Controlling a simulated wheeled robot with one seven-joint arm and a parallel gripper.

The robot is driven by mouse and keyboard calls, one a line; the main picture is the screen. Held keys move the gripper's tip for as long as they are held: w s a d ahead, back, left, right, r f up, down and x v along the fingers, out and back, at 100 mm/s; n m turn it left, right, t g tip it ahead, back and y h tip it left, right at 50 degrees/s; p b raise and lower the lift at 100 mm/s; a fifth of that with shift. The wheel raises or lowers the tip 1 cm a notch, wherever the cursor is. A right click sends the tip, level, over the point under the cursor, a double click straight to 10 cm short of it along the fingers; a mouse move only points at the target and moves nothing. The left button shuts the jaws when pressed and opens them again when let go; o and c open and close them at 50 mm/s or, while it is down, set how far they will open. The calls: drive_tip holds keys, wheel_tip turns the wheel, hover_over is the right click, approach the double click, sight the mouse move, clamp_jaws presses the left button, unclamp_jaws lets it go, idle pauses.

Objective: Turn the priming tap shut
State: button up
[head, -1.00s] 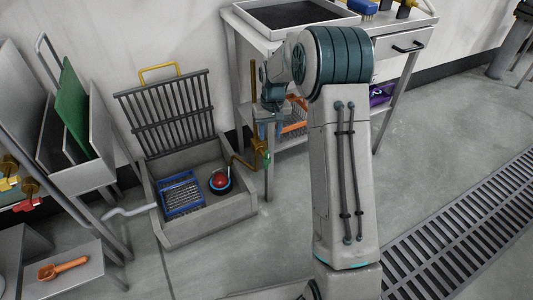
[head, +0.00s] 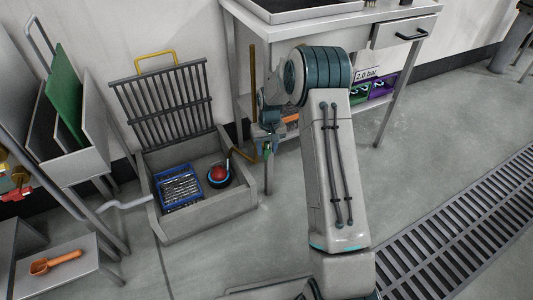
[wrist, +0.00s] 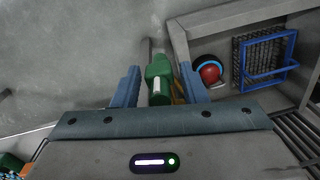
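The priming tap has a green handle (wrist: 160,79) on a brass pipe, which rises beside the sump at the table's left leg. In the head view the handle (head: 267,149) shows only as a small green patch below my gripper (head: 265,138). In the wrist view my gripper (wrist: 161,88) is open, with one blue finger on each side of the green handle. Gaps show between the handle and both fingers. The handle's lower part and most of the brass pipe are hidden in the wrist view.
A grey sump (head: 215,226) with its grate raised holds a blue basket (head: 180,188) and a red-topped round float (head: 219,175). A metal table (head: 345,31) stands close behind my arm. A floor grating (head: 455,240) lies at right. Open floor lies in front of the sump.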

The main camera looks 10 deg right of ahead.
drive_tip(key=shift+f, duration=0.5)
clamp_jaws()
